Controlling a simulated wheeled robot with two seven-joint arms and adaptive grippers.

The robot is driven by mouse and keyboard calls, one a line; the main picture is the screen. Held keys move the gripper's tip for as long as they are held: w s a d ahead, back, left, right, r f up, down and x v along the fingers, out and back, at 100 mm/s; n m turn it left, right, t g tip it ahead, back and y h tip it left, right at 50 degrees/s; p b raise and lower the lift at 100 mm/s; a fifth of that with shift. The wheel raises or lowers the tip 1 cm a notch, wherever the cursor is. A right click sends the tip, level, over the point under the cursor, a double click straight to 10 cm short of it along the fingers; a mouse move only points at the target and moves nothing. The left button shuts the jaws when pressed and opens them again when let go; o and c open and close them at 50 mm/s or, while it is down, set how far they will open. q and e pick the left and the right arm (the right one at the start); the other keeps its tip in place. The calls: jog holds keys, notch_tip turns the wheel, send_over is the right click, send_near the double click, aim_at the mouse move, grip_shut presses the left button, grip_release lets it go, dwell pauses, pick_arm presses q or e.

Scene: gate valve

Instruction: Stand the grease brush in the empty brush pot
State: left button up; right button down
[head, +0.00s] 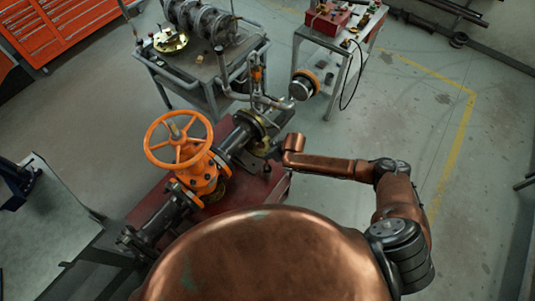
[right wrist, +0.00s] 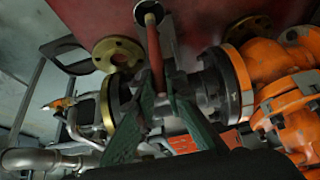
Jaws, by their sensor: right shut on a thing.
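In the right wrist view my right gripper (right wrist: 160,98) has its green fingers closed around the grease brush (right wrist: 155,55), which has a reddish-brown handle. The handle runs from between the fingers toward the top of the picture. At its far end is a dark round shape (right wrist: 148,12) with a paler middle. I cannot tell whether this is the brush's own end or the brush pot behind it. In the head view my right arm reaches left to the valve bench, and its fingers and the brush are too small or hidden to make out. My left gripper is out of view.
The orange gate valve (head: 190,165) with its handwheel and flanged pipe lies across the red bench (head: 277,186). In the wrist view a loose brass flange (right wrist: 117,50) lies near the brush. A grey cart (head: 205,68) and a side table (head: 330,40) stand behind.

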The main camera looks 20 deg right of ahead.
jog(key=shift+f+b, duration=1.35)
jog(key=shift+f, duration=1.4)
jog(key=c, duration=1.9)
grip_release()
jog(key=v, duration=1.2)
jog(key=shift+d, duration=0.1)
jog(key=shift+f, duration=0.1)
